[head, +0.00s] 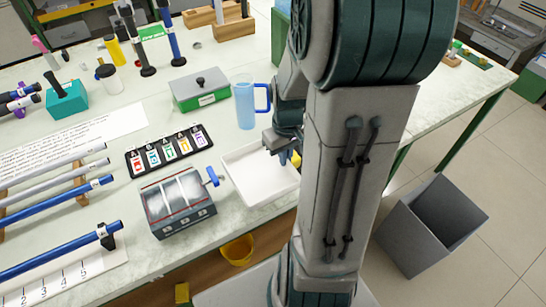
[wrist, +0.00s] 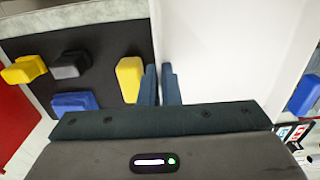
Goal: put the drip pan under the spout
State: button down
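The drip pan is a shallow white tray (head: 258,180) on the table, to the right of a grey box-shaped unit (head: 178,204). The blue spout (head: 212,177) on that unit's right side points toward the pan's left edge; I cannot tell whether the pan is beneath it. My gripper (head: 288,157) is at the pan's far right side, partly hidden by my arm. In the wrist view its two dark fingers (wrist: 162,84) stand close together on either side of the pan's thin wall, apparently shut on it. The pan's white inside (wrist: 225,50) fills the right.
A blue jug (head: 245,103) and a green-and-grey box (head: 200,90) stand behind the pan. A dark mat with several blocks (wrist: 95,30) lies beside the pan. A yellow bucket (head: 237,250) sits below the table edge.

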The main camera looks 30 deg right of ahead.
jog(key=w+f, duration=0.1)
jog(key=w, duration=0.1)
jog(key=w+f, duration=0.1)
jog(key=w, duration=0.1)
jog(key=w+f, duration=0.1)
jog(key=shift+w+d+f, duration=0.1)
jog(key=shift+w+f, duration=0.2)
jog(key=shift+w, duration=0.1)
jog(key=shift+f, duration=1.95)
jog(key=shift+f, duration=0.25)
jog(key=c, duration=1.9)
grip_release()
jog(key=shift+r, duration=0.1)
jog(key=shift+c, duration=0.2)
